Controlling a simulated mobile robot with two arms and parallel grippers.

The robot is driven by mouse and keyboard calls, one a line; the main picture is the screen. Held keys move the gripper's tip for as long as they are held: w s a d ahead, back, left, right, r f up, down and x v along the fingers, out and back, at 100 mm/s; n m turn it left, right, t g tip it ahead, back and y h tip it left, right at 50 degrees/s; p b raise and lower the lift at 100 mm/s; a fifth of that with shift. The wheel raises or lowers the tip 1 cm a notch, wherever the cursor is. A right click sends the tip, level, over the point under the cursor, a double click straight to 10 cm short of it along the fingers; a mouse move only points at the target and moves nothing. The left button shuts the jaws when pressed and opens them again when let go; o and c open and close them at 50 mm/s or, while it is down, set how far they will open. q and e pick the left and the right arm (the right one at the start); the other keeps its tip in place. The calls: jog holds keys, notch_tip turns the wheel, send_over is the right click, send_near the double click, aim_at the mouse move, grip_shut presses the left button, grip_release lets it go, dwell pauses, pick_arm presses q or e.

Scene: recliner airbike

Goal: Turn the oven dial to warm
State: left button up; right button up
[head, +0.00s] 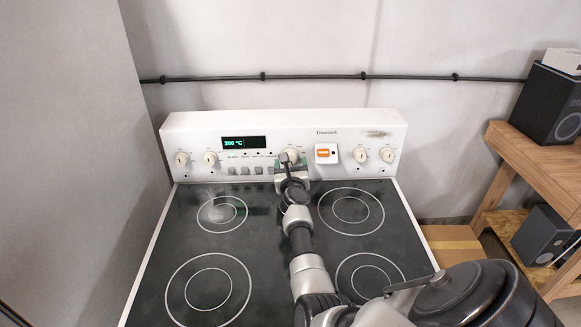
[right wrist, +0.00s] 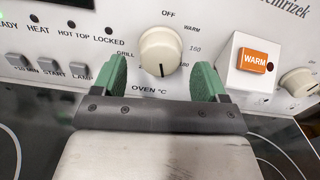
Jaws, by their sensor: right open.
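The oven dial is a round cream knob (right wrist: 160,52) on the white control panel, with OFF printed above it, WARM at its upper right and GRILL at its left. A dark mark on its face points down, away from WARM. It also shows in the head view (head: 290,155), partly covered by my gripper. The display (head: 244,143) reads 200 °C. My right gripper (right wrist: 162,70) is open, its green fingers on either side of the dial; I cannot tell whether they touch it. The right gripper also shows in the head view (head: 292,168). My left gripper is out of view.
A white box with an orange WARM label (right wrist: 252,60) stands out from the panel close to the right finger. Small buttons (right wrist: 51,68) line the left. Other knobs (head: 360,155) sit along the panel. The black cooktop (head: 285,260) is bare under my arm.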

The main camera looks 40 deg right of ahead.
jog(key=shift+w+d, duration=0.35)
jog(key=shift+w, duration=0.15)
jog(key=shift+w+d+r+b, duration=0.15)
jog(key=shift+r+b, duration=0.1)
jog(key=shift+b, duration=0.1)
jog(key=shift+w+d+f, duration=0.1)
jog(key=c, duration=0.9)
